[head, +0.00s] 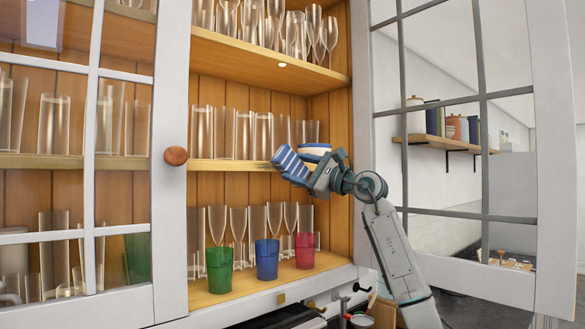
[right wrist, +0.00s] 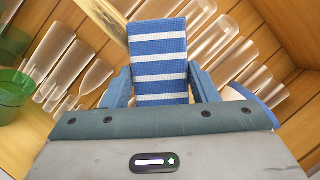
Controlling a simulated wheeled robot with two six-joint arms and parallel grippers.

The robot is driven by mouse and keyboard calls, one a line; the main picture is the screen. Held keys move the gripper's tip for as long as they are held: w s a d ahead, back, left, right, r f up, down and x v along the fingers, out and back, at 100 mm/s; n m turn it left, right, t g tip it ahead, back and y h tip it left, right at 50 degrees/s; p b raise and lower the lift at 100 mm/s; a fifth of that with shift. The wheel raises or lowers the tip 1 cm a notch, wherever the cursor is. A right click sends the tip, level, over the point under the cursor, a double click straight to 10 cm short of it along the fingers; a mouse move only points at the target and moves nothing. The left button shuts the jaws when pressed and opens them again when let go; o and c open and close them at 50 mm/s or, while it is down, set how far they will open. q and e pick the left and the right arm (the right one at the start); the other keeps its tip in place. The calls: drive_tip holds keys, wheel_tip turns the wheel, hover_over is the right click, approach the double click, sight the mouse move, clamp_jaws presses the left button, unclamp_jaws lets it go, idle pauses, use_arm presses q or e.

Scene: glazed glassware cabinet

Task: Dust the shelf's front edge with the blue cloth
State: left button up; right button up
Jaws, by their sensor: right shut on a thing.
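The blue cloth with white stripes (head: 291,162) is in my right gripper (head: 308,180), which is shut on it. In the head view the cloth is at the right part of the middle shelf's front edge (head: 230,165); I cannot tell whether it touches. In the right wrist view the cloth (right wrist: 158,60) stands up between the two fingers (right wrist: 160,88), with glasses behind it. My left gripper is not in view.
Clear glasses (head: 245,135) stand on the middle shelf close behind the edge. A blue-and-white bowl (head: 315,149) is beside the gripper. Green (head: 219,270), blue (head: 267,259) and red (head: 305,251) tumblers stand below. The open right door (head: 470,265) flanks my arm; the left door (head: 170,240) covers the left side.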

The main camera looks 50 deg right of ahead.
drive_tip(key=shift+d, duration=0.35)
drive_tip(key=shift+w+a+p, duration=0.15)
drive_tip(key=shift+a+p, duration=0.35)
drive_tip(key=shift+a, duration=0.8)
drive_tip(key=shift+w+a+p, duration=0.15)
drive_tip(key=shift+a+p, duration=0.2)
drive_tip(key=shift+a, duration=1.05)
drive_tip(key=shift+w+a+p, duration=0.1)
drive_tip(key=shift+a+p, duration=0.25)
drive_tip(key=shift+a, duration=1)
drive_tip(key=shift+w+a+p, duration=0.15)
drive_tip(key=shift+a+p, duration=0.35)
drive_tip(key=shift+a, duration=1.3)
